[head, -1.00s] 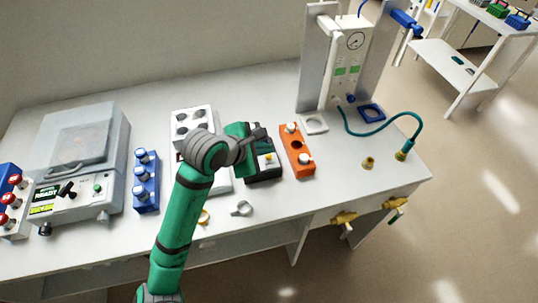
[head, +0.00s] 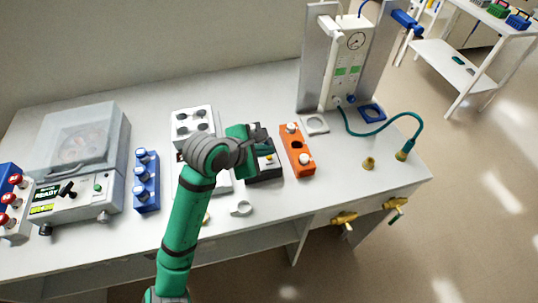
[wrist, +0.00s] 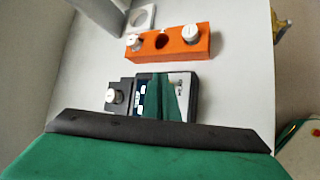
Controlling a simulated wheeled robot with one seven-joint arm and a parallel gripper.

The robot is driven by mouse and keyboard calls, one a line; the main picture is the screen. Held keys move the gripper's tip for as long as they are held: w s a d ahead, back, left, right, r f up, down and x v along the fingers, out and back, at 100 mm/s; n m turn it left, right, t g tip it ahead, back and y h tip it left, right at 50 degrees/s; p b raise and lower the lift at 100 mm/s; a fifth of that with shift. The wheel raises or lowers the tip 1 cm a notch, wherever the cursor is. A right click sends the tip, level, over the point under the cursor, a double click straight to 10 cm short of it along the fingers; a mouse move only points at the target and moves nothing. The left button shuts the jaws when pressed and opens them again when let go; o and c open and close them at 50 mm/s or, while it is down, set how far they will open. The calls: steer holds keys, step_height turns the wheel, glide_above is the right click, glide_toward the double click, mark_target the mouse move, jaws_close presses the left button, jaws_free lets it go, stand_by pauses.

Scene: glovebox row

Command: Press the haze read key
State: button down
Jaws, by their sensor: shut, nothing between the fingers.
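The small black meter (head: 266,173) stands on the bench just left of the orange vial block, with a small yellow key (head: 269,157) on its top. My gripper (head: 264,137) is shut and empty. In the head view it is over the back part of the meter; whether it touches is unclear. In the wrist view the meter (wrist: 190,82) shows a dark screen, a pale panel and a white-capped vial (wrist: 112,96) at its left side. Green shapes cover part of its face there, and the key cannot be made out. My gripper's dark edge hides the nearer part.
The orange block (head: 296,152) with white-capped vials stands close to the right of the meter. A blue vial block (head: 146,182) and a lidded instrument reading READY (head: 76,165) are to the left. A gauge stand (head: 350,65) is behind right. A loose pale ring (head: 241,208) lies in front.

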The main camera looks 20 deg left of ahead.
steer(key=shift+w+f, duration=0.1)
steer(key=shift+f, duration=0.05)
stand_by(0.4)
steer(key=shift+f, duration=0.25)
stand_by(0.4)
steer(key=shift+r, duration=0.8)
steer(key=shift+r, duration=0.1)
steer(key=shift+r, duration=2.4)
